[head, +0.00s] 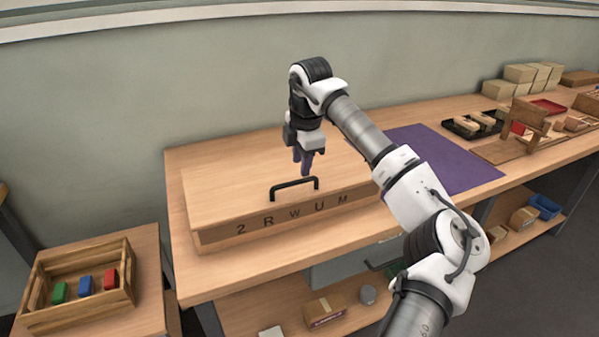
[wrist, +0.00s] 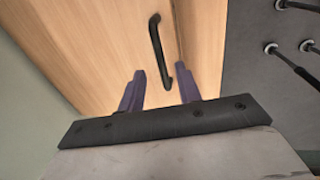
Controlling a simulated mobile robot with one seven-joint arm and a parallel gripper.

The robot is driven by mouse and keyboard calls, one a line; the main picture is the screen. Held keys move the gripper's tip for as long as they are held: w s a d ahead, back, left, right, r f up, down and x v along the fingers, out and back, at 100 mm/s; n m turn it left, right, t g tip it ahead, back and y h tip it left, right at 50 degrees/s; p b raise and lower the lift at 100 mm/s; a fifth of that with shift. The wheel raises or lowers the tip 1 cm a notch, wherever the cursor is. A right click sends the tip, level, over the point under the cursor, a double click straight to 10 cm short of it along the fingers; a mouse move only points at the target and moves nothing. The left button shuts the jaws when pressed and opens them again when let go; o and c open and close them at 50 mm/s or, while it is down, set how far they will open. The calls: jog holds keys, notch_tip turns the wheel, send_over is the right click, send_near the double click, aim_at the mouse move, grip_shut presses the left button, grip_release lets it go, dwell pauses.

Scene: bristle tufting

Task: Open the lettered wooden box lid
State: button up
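The lettered wooden box (head: 280,220) sits on the left part of the workbench, with "2 R W U M" on its front face. Its flat lid (head: 225,195) is shut. A black bar handle (head: 294,184) stands near the lid's front edge; it also shows in the wrist view (wrist: 158,50). My gripper (head: 304,172) points down above the lid, just behind and above the handle in the head view. The handle lies ahead of the fingertips, and I see no contact.
A purple mat (head: 440,165) lies right of the box. Farther right are a black tray (head: 474,125), a wooden fixture (head: 520,130) and stacked blocks (head: 525,75). A wooden crate (head: 80,285) with coloured blocks stands on a side table at left. A wall runs behind the bench.

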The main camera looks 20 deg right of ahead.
aim_at(300, 182)
jog(key=shift+w+f+p, duration=0.15)
jog(key=shift+w+f, duration=0.1)
jog(key=shift+f, duration=1)
jog(key=shift+w+f+p, duration=0.15)
jog(key=shift+w+f, duration=0.1)
jog(key=shift+f, duration=1)
grip_shut()
